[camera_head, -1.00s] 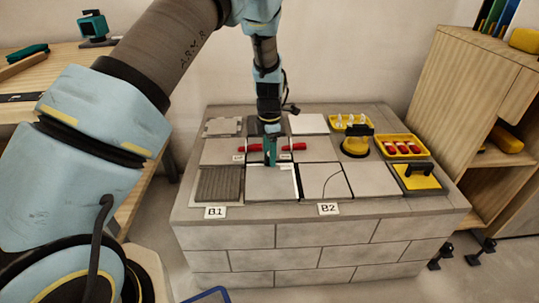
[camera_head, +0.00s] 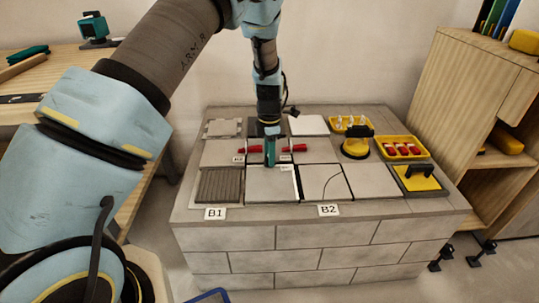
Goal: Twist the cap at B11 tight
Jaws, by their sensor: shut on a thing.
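My gripper (camera_head: 269,153) points straight down over the seam area between the grey tiles, with its teal fingers low at tile height. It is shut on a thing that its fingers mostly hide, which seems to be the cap. Red winged parts show on both sides of it, one at the left (camera_head: 254,149) and one at the right (camera_head: 294,148). I cannot tell whether they belong to one cap or to separate ones. Small white labels lie near them, too small to read. A grey tile (camera_head: 270,184) lies just in front of my gripper.
Yellow trays with white (camera_head: 347,123) and red (camera_head: 403,148) parts, a yellow suction-cup-like tool (camera_head: 356,143) and a yellow trowel-like tool (camera_head: 417,178) stand right.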

